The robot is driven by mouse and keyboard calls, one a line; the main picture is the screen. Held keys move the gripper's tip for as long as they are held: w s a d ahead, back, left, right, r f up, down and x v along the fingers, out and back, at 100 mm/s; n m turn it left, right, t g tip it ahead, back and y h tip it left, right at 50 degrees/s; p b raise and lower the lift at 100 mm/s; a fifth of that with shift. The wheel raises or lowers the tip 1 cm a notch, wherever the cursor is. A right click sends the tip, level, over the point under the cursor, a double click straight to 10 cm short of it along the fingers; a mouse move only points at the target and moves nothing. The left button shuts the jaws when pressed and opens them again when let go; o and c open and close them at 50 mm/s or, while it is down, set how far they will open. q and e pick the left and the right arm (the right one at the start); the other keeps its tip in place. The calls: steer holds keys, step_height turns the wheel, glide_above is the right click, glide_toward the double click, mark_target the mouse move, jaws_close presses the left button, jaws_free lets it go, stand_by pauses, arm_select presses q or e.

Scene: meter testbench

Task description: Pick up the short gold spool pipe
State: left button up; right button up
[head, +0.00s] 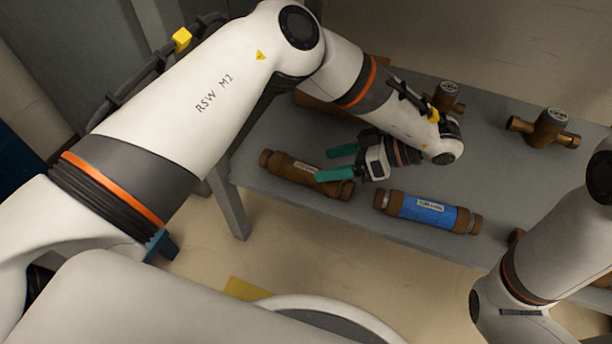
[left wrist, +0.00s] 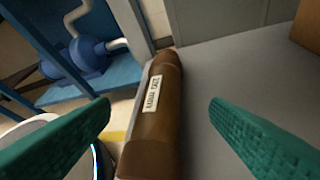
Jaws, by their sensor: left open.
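A brown-gold spool pipe (head: 305,174) with a white label lies on the grey bench near its front left edge. In the left wrist view the pipe (left wrist: 153,125) runs lengthwise between the two green fingers, nearer the left one. My left gripper (head: 338,163) is open, its teal fingers pointing left at the pipe's right part; the lower finger hides a little of it. In the left wrist view the gripper (left wrist: 160,108) shows a wide gap with nothing clamped. A second pipe (head: 428,212), with a blue middle and brown ends, lies to the right. My right gripper is out of view.
The grey bench (head: 270,132) has a front edge close to both pipes. Brass meter bodies (head: 548,128) (head: 447,98) stand further back. A brown box (head: 325,104) lies behind my left arm. A blue shelf with a blue device (left wrist: 88,55) shows beyond the bench.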

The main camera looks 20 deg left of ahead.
mark_target(317, 167)
arm_select(q)
steer(key=b+x, duration=0.1)
steer(key=x, duration=0.1)
steer(key=b+x, duration=0.2)
steer(key=shift+f+b, duration=0.3)
steer(key=shift+f, duration=0.15)
steer(key=shift+s+a, duration=0.1)
steer(key=shift+a, duration=0.2)
steer(key=shift+r, duration=0.1)
steer(key=c, duration=1.5)
